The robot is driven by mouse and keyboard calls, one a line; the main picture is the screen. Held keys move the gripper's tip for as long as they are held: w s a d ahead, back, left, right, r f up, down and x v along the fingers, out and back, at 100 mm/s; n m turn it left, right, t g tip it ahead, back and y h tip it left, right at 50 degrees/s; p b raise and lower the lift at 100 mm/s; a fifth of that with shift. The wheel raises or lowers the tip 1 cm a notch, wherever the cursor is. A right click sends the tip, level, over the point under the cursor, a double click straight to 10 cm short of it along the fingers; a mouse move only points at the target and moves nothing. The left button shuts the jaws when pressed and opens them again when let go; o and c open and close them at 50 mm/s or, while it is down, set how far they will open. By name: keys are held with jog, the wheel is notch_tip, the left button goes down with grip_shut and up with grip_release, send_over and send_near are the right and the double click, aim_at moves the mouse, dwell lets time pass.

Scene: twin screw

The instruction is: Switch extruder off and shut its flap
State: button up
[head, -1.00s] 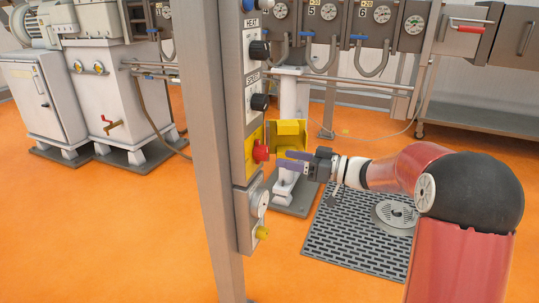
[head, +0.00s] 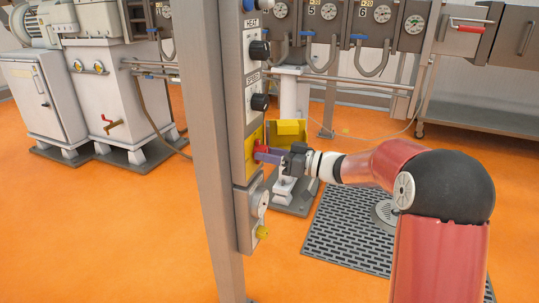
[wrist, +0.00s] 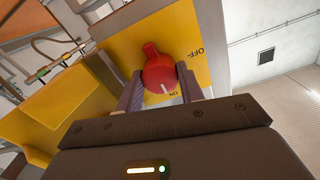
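The red switch knob (head: 261,147) sits on a yellow plate (head: 249,152) on the post-mounted control panel. In the wrist view the red knob (wrist: 158,72) has a white mark on its side toward the ON label; OFF is printed at the upper right. The yellow flap (head: 291,130) stands open, swung out beside the plate; it also shows at the left in the wrist view (wrist: 68,98). My gripper (head: 268,156) is at the knob, with one finger on each side of it (wrist: 160,88). The fingers look open around it; contact is not clear.
Black HEAT (head: 259,50) and SPEED (head: 259,102) knobs sit above the switch. A grey post (head: 207,150) stands left of the panel. The open flap is close behind my gripper.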

jog(key=shift+c, duration=1)
jog(key=shift+n, duration=0.3)
jog(key=shift+n+b, duration=6.25)
jog(key=shift+n, duration=2.35)
jog(key=o, duration=1)
